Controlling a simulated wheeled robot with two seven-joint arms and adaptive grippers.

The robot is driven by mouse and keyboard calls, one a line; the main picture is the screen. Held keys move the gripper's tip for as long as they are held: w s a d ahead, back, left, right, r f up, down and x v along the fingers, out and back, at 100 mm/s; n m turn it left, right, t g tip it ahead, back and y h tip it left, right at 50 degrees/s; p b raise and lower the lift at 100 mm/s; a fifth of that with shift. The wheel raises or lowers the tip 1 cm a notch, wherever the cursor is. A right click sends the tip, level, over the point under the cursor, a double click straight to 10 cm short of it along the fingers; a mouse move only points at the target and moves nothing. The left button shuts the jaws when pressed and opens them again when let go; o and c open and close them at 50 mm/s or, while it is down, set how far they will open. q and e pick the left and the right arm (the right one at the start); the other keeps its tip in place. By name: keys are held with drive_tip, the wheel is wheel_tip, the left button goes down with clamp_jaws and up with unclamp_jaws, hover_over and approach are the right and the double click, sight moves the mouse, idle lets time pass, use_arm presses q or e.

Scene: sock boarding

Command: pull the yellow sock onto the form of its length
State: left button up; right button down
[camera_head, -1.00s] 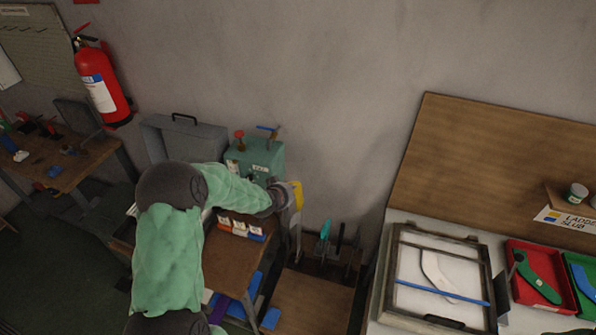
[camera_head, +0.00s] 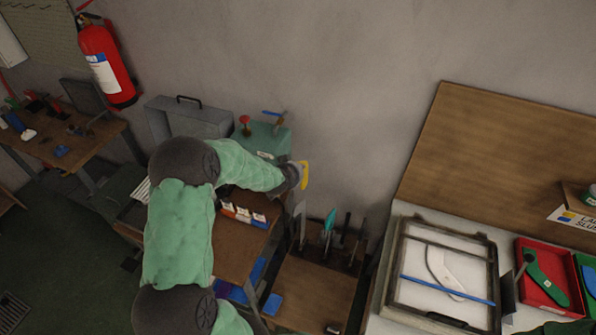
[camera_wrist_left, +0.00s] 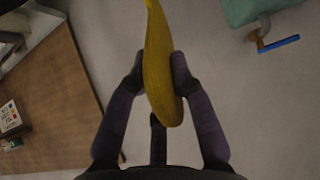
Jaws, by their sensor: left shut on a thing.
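The yellow sock (camera_head: 305,174) is at the end of my left arm, in the air near the wall. My left gripper (camera_head: 293,174) is shut on it. A rack of upright forms stands below and right of the gripper in the head view. It has a teal-topped form (camera_head: 329,222), a pale one (camera_head: 299,222) and dark ones (camera_head: 345,228). The sock is apart from all forms. My right gripper is not in view.
A green machine (camera_head: 262,140) with red and blue handles stands behind my left arm. Small labelled boxes (camera_head: 243,214) sit on the brown table. A framed press (camera_head: 442,275) and red tray (camera_head: 545,275) are at right. The board before the forms is mostly clear.

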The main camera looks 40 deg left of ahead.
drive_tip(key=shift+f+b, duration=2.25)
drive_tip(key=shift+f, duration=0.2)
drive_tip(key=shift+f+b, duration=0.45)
